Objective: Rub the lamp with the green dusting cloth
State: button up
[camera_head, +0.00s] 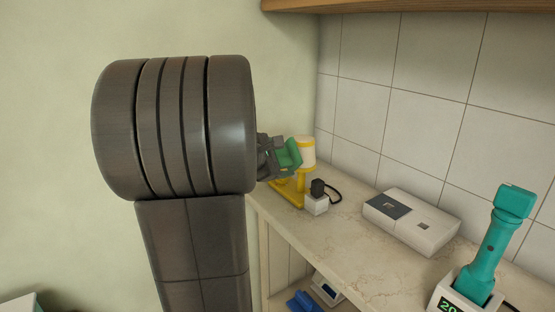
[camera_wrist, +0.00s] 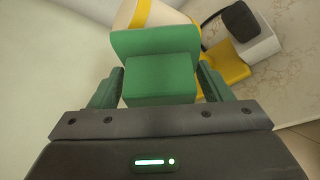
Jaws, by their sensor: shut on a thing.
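The lamp (camera_head: 307,150) has a cream shade with yellow bands and a yellow base. It stands at the far left end of the counter, and its shade (camera_wrist: 132,15) also shows at the top of the wrist view. My gripper (camera_head: 272,160) is shut on the green dusting cloth (camera_wrist: 160,78), which looks like a block with a wider pad at its far end. The cloth (camera_head: 289,154) is right beside the shade in the head view and covers part of the lamp in the wrist view. I cannot tell whether it touches the lamp.
A small white block with a black top (camera_head: 317,199) and a dark cord sits just in front of the lamp. A white box (camera_head: 411,221) and a teal device in a white stand (camera_head: 490,245) are further right. A tiled wall (camera_head: 420,90) backs the counter (camera_head: 345,240).

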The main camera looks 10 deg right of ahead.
jog(key=shift+s+d+b, duration=0.25)
jog(key=shift+s+b, duration=0.05)
jog(key=shift+s, duration=0.25)
jog(key=shift+s+d+b, duration=0.2)
jog(key=shift+s+b, duration=0.05)
jog(key=shift+s, duration=0.25)
jog(key=shift+f, duration=0.1)
jog(key=w+a, duration=0.2)
jog(key=w, duration=0.3)
jog(key=shift+w, duration=0.35)
jog(key=shift+a, duration=0.1)
jog(key=shift+s+a+r, duration=0.15)
jog(key=shift+s+a, duration=0.2)
jog(key=shift+a, duration=0.55)
jog(key=shift+s+a+r, duration=0.15)
jog(key=shift+s+a, duration=0.2)
jog(key=shift+a, duration=0.6)
jog(key=shift+s+a+r, duration=0.15)
jog(key=shift+s+a, duration=0.2)
jog(key=shift+a, duration=0.55)
jog(key=shift+s+a+r, duration=0.1)
jog(key=shift+s+a, duration=0.15)
jog(key=shift+a, duration=0.45)
jog(key=shift+s+a+r, duration=0.1)
jog(key=shift+s+a, duration=0.15)
jog(key=shift+a, duration=0.45)
